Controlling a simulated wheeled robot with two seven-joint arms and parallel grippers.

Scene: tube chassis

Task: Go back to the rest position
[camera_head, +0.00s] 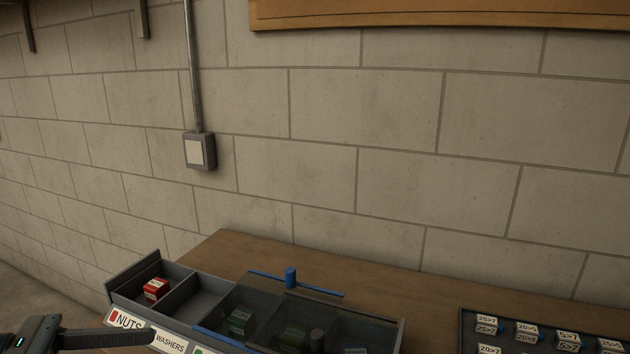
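Part of my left gripper (100,339) comes in at the bottom left corner, dark, with one finger pointing right. It overlaps the front of the parts bin in the picture; I cannot tell whether it touches it. The other finger is not clear and nothing is seen held. My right gripper is out of view. The dark grey parts bin (150,265) has labels reading NUTS (127,319) and WASHERS (170,343). A red box (156,289) sits in its left compartment.
A see-through cover (340,311) with blue edges and a blue knob (291,277) lies over the bin's right compartments. Beneath it are green boxes (240,321). A dark tray (470,325) with several labelled pieces stands right. The wooden table (420,290) is clear behind, against a block wall.

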